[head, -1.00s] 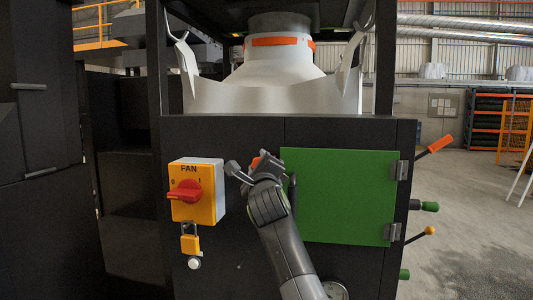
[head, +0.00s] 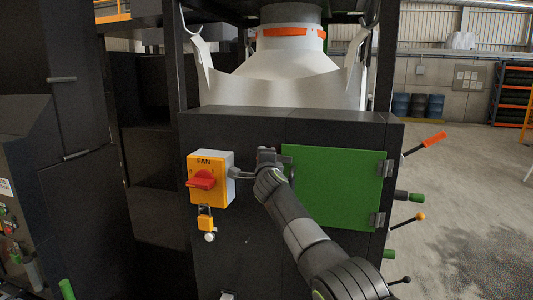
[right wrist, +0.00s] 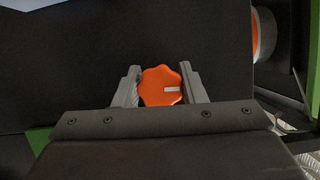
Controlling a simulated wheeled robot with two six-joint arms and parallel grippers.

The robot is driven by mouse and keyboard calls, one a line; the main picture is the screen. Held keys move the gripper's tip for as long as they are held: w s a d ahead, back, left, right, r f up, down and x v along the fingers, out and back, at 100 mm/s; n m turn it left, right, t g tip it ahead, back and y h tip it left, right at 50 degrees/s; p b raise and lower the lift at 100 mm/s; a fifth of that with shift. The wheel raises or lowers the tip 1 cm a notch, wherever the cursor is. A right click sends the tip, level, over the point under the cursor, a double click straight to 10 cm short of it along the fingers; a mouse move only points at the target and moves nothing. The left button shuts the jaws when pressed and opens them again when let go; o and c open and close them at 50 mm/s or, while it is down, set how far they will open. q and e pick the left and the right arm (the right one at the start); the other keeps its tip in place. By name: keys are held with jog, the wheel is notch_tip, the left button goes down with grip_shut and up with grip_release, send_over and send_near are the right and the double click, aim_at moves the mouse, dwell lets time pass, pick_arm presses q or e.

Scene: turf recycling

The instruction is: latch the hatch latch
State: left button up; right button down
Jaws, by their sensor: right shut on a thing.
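The hatch is a green panel (head: 345,187) with hinges on its right side; it looks flush with the dark machine front. The latch is an orange lobed knob (right wrist: 160,87) with a white mark lying nearly level in the right wrist view. My right gripper (right wrist: 160,90) has one finger on each side of the knob and is shut on it. In the head view my right gripper (head: 256,166) is at the panel's upper left edge and hides most of the knob. My left gripper is not in view.
A yellow fan switch box (head: 211,180) with a red handle and a padlock sits just left of my right gripper. Levers with orange (head: 434,139) and green ends stick out of the machine's right side. Open floor lies to the right.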

jog(key=shift+r+n+p, duration=0.1)
jog(key=shift+n+p, duration=0.3)
jog(key=c, duration=0.9)
grip_release()
jog(key=shift+s+f+b, duration=0.2)
jog(key=shift+s+b, duration=0.35)
jog(key=shift+b, duration=0.05)
jog(key=s+d+b, duration=0.2)
jog(key=s+b, duration=0.5)
jog(key=s, duration=0.9)
